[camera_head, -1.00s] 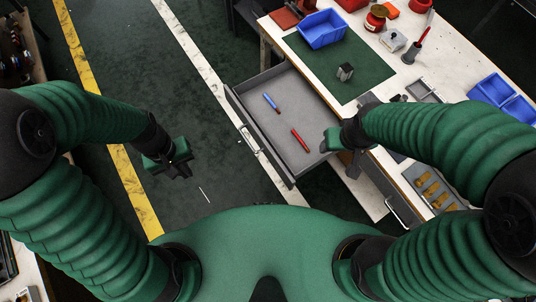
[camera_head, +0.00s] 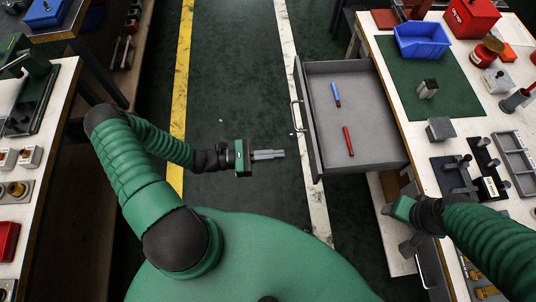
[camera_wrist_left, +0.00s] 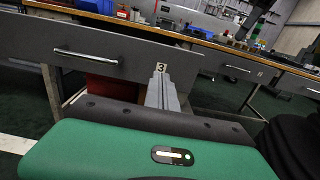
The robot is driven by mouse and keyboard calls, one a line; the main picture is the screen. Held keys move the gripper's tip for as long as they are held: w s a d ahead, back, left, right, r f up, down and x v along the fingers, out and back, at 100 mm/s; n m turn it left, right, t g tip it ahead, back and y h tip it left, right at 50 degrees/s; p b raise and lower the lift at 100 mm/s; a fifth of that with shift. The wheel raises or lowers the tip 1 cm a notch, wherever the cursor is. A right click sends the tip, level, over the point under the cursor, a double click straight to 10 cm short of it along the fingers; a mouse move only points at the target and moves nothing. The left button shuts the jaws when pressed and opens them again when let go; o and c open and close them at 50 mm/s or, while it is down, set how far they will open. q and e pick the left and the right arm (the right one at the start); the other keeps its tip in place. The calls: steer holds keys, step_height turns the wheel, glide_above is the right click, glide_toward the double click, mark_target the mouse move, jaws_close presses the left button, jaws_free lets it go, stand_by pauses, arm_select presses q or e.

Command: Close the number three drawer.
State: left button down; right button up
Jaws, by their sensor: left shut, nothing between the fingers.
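The grey drawer (camera_head: 372,112) stands pulled out from the right-hand workbench, with a blue and a red marker lying inside. Its front panel (camera_wrist_left: 110,55) carries a bar handle (camera_wrist_left: 85,58) and a label "3" (camera_wrist_left: 162,68) in the left wrist view. My left gripper (camera_head: 268,154) is shut and empty, its fingers pointing at the near part of the drawer front, with a small gap between in the head view. The fingers also show in the left wrist view (camera_wrist_left: 162,92), just below the label. My right gripper (camera_head: 410,238) is beside the right bench; its fingers are unclear.
The right workbench (camera_head: 395,60) holds a blue bin (camera_head: 422,40), a green mat and metal parts. Another bench (camera_head: 62,95) stands at the left. The dark green floor (camera_head: 235,80) between yellow and white lines is clear. Another labelled drawer shows at right in the wrist view.

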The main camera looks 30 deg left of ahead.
mark_target(311, 151)
arm_select(q)
steer(key=x, duration=0.8)
steer(key=shift+w, duration=0.15)
steer(key=shift+w+d, duration=0.1)
